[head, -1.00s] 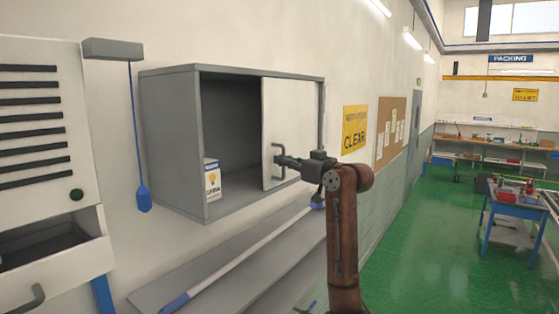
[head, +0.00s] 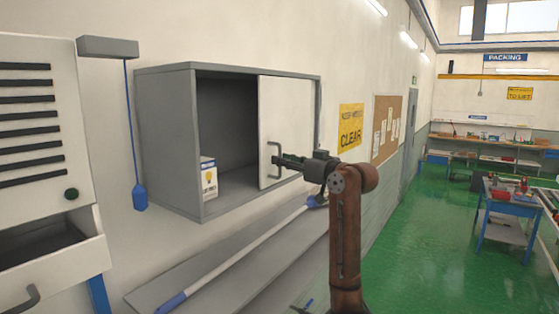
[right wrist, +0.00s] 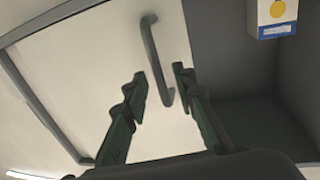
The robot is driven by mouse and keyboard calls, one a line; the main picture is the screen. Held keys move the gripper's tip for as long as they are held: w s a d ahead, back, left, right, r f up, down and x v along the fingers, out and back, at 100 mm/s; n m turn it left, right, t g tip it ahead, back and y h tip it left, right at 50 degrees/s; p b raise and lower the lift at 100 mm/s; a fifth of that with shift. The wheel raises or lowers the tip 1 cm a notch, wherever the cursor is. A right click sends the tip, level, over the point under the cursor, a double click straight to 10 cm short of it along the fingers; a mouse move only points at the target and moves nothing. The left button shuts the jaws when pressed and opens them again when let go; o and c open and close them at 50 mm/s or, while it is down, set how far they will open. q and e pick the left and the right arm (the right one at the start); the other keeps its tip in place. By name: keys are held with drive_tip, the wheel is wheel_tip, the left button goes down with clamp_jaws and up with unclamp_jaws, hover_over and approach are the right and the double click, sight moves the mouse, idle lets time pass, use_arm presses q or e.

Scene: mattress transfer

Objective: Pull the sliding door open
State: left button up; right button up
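The white sliding door (head: 288,125) covers the right part of a grey wall cabinet (head: 168,145); the left part is open. A grey bar handle (head: 270,162) stands upright near the door's left edge. My right gripper (head: 278,160) is at the handle. In the right wrist view, the handle (right wrist: 153,50) passes between the two fingers of my right gripper (right wrist: 161,82). The fingers are apart, with a gap visible on each side of the bar. The door (right wrist: 95,60) also shows there. My left gripper is not in view.
A small white and yellow box (head: 208,178) stands inside the open part of the cabinet. A long pole with a blue end (head: 240,252) lies on the grey ledge (head: 165,290) below. A blue pull cord (head: 139,197) hangs at the left.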

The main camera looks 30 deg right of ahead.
drive_tip(key=v, duration=0.9)
drive_tip(key=shift+s, duration=0.4)
drive_tip(key=shift+d, duration=0.1)
